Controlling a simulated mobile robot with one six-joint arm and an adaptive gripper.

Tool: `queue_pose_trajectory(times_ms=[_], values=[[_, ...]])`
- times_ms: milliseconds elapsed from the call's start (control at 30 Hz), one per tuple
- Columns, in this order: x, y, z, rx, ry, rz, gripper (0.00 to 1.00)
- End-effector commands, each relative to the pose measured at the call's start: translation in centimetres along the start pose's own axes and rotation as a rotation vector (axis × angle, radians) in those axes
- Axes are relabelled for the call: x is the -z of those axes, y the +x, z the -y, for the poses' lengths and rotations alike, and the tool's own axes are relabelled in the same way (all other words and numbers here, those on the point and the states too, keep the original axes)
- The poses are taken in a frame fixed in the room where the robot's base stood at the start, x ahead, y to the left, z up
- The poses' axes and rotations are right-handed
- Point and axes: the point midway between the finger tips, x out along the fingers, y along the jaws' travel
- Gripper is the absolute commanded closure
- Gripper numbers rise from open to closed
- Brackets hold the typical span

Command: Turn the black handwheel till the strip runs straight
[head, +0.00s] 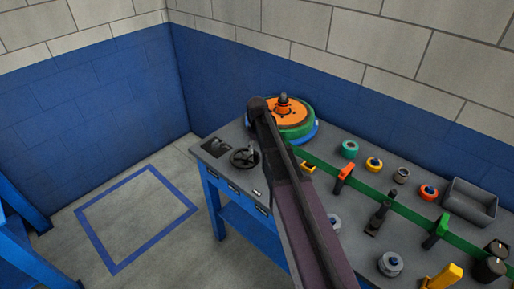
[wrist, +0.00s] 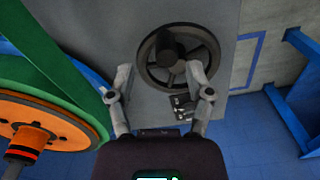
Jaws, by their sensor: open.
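The black handwheel (head: 244,157) lies near the left end of the grey bench. In the wrist view the handwheel (wrist: 146,72) shows a round rim, spokes and a raised dark knob (wrist: 169,50). My gripper (wrist: 166,72) is open and empty, with its two fingers at the near side of the wheel; I cannot tell whether they touch it.
The grey bench (wrist: 95,22) has blue legs. Several coloured knobs, an orange clip (head: 344,174), a green clip (head: 436,232) and a grey bin (head: 470,202) stand right of my arm. The floor at the left, with a blue outlined square (head: 135,222), is clear.

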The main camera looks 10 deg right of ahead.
Motion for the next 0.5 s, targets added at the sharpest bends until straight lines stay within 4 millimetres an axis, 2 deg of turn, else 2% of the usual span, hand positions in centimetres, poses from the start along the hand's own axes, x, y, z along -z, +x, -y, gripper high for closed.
queue_pose_trajectory(times_ms=[33,500], values=[[0.0,-0.9,0.0,0.0,0.0,0.0,0.33],[0.0,-4.8,0.0,0.0,0.001,0.0,0.33]])
